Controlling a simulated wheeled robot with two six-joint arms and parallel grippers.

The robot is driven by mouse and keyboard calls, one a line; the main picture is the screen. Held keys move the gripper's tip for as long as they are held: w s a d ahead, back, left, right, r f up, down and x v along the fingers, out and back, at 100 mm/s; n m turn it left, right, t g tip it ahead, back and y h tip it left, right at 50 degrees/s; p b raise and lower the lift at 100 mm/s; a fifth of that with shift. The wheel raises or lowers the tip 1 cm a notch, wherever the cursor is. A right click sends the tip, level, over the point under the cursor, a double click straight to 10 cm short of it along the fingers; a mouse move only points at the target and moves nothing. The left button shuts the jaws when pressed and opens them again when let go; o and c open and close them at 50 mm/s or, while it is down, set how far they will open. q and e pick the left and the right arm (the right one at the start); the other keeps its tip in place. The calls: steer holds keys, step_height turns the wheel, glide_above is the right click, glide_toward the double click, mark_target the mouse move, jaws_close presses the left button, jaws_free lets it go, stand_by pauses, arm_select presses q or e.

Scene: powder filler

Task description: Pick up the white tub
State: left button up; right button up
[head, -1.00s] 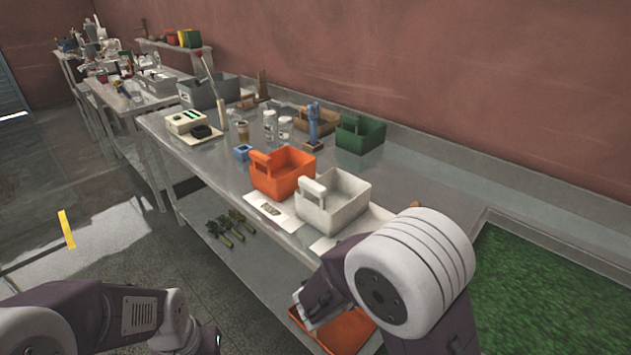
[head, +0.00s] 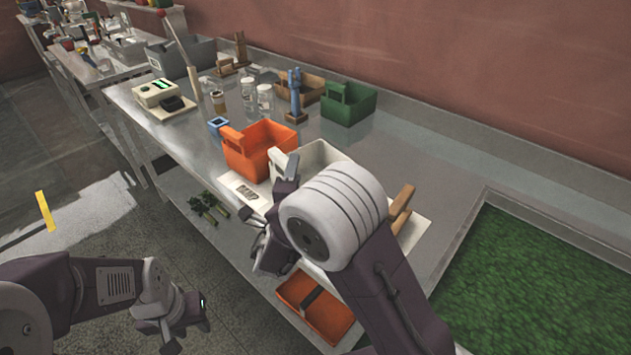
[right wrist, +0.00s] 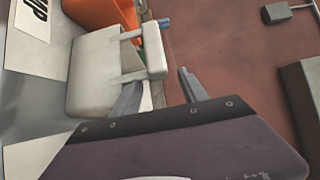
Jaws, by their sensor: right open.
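The white tub (head: 322,156) stands on the metal bench beside the orange tub, partly hidden by my right arm in the head view. In the right wrist view the white tub (right wrist: 92,78) shows with its upright handle (right wrist: 156,55). My right gripper (right wrist: 160,90) is open, its two fingers pointing toward the handle end. It is close to the handle, but I cannot tell whether it touches. In the head view my right gripper (head: 284,185) is at the near side of the tub. My left gripper (head: 188,316) is low, away from the bench; its jaws are unclear.
The orange tub (head: 250,158) is close on the left of the white one; a green tub (head: 348,108) stands behind. A wooden-handled item (head: 402,208) is on the right. A blue stand (head: 295,105) and jars are further back. An orange tray (head: 318,312) lies below.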

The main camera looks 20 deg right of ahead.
steer(key=x, duration=0.4)
steer(key=shift+s+d, duration=0.1)
steer(key=shift+s, duration=0.1)
steer(key=c, duration=0.4)
jaws_close()
stand_by(0.7)
